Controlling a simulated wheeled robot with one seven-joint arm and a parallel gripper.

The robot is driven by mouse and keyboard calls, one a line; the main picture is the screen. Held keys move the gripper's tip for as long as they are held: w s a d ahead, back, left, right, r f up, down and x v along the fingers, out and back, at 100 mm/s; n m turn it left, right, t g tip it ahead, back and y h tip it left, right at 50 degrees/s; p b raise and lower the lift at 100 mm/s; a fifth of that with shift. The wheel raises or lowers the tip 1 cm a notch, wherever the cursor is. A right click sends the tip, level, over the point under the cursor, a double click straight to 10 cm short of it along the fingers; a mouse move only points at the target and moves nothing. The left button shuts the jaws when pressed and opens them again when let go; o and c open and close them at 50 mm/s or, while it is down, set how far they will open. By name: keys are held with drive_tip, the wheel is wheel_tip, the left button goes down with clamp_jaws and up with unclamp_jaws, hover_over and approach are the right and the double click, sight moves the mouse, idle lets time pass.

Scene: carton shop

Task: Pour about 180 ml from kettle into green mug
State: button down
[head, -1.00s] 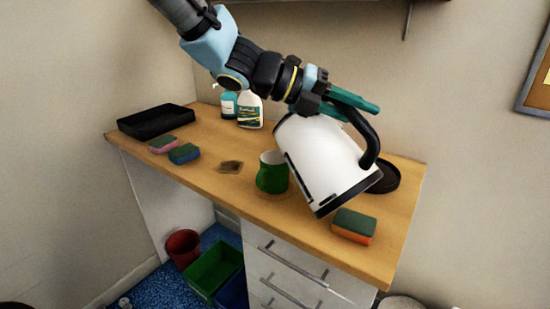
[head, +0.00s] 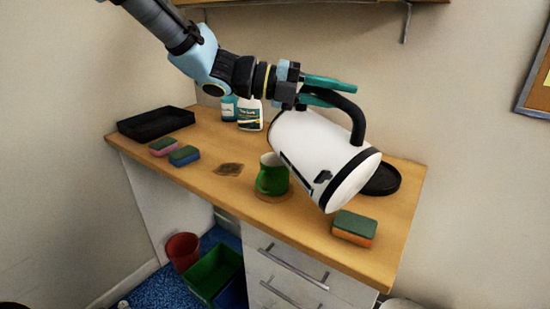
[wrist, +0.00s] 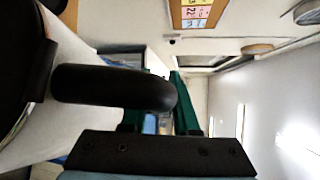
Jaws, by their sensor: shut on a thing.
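The white kettle (head: 318,150) with its black base and handle is held strongly tilted above the desk, base toward the lower right. My gripper (head: 326,93) is shut on its black handle, which also crosses the wrist view (wrist: 115,88) beside the teal fingers. The green mug (head: 271,178) stands upright on the desk, just left of and below the kettle's upper end. The kettle's spout and any stream are not clearly visible. The mug's contents cannot be seen. A brownish round patch (head: 272,197) shows around the mug's base; I cannot tell whether it is wet.
A sponge (head: 354,227) lies at the front right, and a round black kettle base (head: 384,180) behind it. Two sponges, a black tray (head: 155,122) and a brown patch (head: 229,169) are on the left. Bottles (head: 249,114) stand at the back, near the wall.

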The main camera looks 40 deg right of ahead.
drive_tip(key=shift+n+g+h, duration=0.3)
drive_tip(key=shift+n+g, duration=0.2)
drive_tip(key=shift+w+r+p, duration=0.5)
drive_tip(key=shift+w+p, duration=0.4)
drive_tip(key=shift+p, duration=0.3)
drive_tip(key=shift+w+r+p, duration=0.5)
drive_tip(key=shift+w+p, duration=0.4)
drive_tip(key=shift+p, duration=0.25)
drive_tip(key=shift+r+p, duration=0.1)
drive_tip(key=shift+p, duration=0.4)
drive_tip(key=shift+w+r+n+g+h+p, duration=0.3)
drive_tip(key=shift+w+p, duration=0.25)
drive_tip(key=shift+p, duration=0.25)
drive_tip(key=shift+w+r+n+g+h+p, duration=0.25)
drive_tip(key=shift+w+n+p, duration=0.2)
drive_tip(key=shift+p, duration=0.3)
idle(0.8)
